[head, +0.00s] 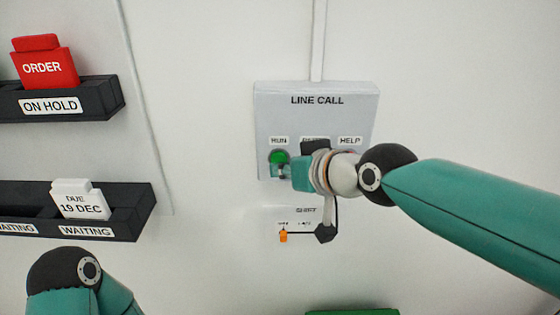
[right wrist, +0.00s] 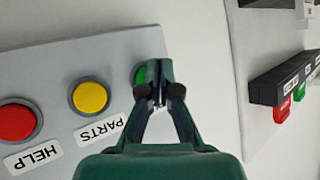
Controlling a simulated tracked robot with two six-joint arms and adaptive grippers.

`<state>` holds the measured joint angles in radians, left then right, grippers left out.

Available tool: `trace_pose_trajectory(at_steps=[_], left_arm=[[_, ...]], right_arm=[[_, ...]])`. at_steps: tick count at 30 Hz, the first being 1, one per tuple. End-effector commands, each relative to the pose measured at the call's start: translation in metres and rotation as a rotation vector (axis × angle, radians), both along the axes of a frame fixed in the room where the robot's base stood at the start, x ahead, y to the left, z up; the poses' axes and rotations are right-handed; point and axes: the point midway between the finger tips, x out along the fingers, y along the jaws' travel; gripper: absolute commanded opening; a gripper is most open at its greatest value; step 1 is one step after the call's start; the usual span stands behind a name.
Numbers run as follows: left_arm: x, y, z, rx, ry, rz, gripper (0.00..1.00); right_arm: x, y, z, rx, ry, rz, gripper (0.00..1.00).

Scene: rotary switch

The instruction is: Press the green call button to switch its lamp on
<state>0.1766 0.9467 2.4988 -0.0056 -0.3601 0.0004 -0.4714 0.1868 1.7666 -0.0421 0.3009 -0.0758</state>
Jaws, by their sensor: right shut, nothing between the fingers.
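The green button (head: 279,156) sits under the RUN label on the grey LINE CALL box (head: 264,110). My right gripper (head: 284,171) is shut and empty, with its fingertips in front of the button's lower part. In the right wrist view the green button (right wrist: 137,74) shows only as a sliver beside my shut right fingertips (right wrist: 159,82), which hide the rest. I cannot tell whether the tips touch it or whether its lamp is lit. My left arm shows at the lower left of the head view, but its gripper is out of view.
A yellow button (right wrist: 90,97) labelled PARTS and a red button (right wrist: 17,121) labelled HELP share the box; my right arm hides them in the head view. A SHIFT switch panel (head: 306,210) is below. Black racks with cards, ON HOLD (head: 110,95) and WAITING (head: 135,215), are left.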

Motion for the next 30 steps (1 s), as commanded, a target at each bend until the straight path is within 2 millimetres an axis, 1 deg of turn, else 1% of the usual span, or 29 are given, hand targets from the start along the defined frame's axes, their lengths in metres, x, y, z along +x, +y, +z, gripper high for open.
trace_pose_trajectory(at_steps=[16, 25, 30], left_arm=[[0.0000, 0.0000, 0.0000, 0.000, 0.000, 0.000, 0.47], [0.0000, 0.0000, -0.0017, 0.000, 0.000, 0.000, 0.47], [0.0001, 0.0001, -0.0016, 0.000, 0.000, 0.000, 0.47]], right_arm=[[0.0002, 0.0002, -0.0001, 0.000, 0.000, 0.000, 0.00], [0.0078, 0.0001, 0.0011, 0.000, 0.000, 0.000, 0.00], [0.0085, 0.0001, 0.0015, 0.000, 0.000, 0.000, 0.00]])
